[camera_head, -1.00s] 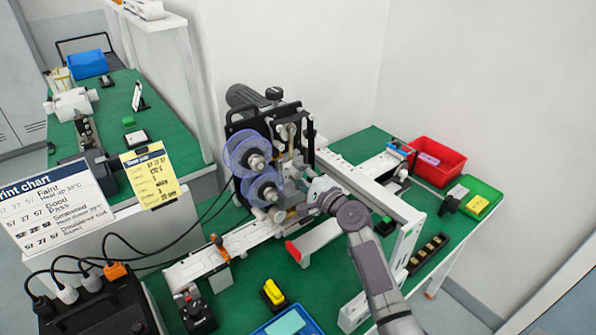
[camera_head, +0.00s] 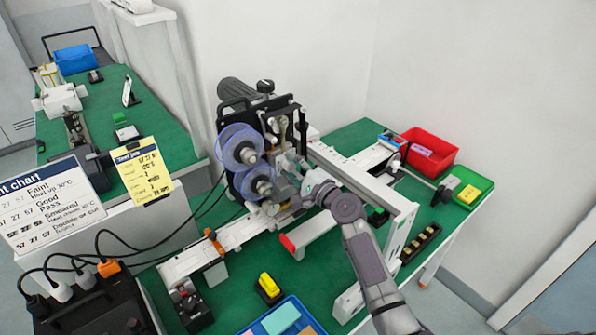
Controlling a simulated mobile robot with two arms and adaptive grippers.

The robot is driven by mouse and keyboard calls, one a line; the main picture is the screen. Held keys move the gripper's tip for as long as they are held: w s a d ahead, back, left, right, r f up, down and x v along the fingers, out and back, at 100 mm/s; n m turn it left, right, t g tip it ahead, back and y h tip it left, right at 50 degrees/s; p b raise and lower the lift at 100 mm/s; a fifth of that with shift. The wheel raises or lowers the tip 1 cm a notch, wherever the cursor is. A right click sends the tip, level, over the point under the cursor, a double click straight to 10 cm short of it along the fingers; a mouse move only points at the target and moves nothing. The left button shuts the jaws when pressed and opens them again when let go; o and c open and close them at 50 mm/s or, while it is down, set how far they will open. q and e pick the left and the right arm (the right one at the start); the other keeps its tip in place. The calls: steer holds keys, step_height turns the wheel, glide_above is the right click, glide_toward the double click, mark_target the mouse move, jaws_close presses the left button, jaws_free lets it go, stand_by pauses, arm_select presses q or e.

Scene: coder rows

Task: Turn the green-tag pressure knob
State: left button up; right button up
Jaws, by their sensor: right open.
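The coding machine (camera_head: 228,112) stands on the green bench, with two clear, purplish reels (camera_head: 240,146) on its front. My right arm comes in from the lower right. My right gripper (camera_head: 287,168) is open at the machine's right front, just right of the reels. It is small in the picture and partly merges with the grey machine parts, so I cannot tell whether it touches anything. The pressure knob and its green tag cannot be made out; the gripper and machine parts crowd that spot. My left gripper is not in view.
A white conveyor frame (camera_head: 385,190) runs to the right of the machine. A red bin (camera_head: 447,153) and a green-and-yellow tray (camera_head: 486,184) stand at the right. A yellow-topped switch (camera_head: 268,286) and a blue tray (camera_head: 245,330) are in front. A print chart (camera_head: 48,200) stands left.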

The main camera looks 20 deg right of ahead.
steer(key=v, duration=1.2)
